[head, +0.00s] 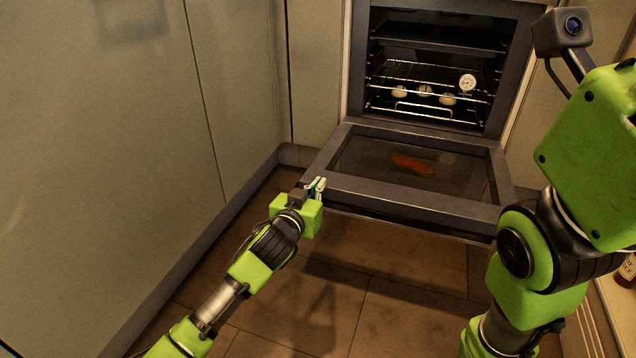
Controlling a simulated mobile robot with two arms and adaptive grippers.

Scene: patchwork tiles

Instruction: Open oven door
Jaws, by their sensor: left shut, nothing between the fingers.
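The oven (437,65) is built into the cabinets at the top right of the head view. Its door (408,200) is folded down and lies about level, with the glass facing up. My left gripper (319,185) is shut and empty at the door's front left corner; I cannot tell whether it touches the door. An orange-red patch (412,166) shows on or in the door glass. My right arm shows at the right, but its gripper is not in view.
Inside the oven is a wire rack (421,108) with several small pale items and a round white dial (467,82). Tall cabinet fronts (110,150) stand at the left. The tiled floor (345,290) below the door is clear. A bottle (626,272) stands at the right edge.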

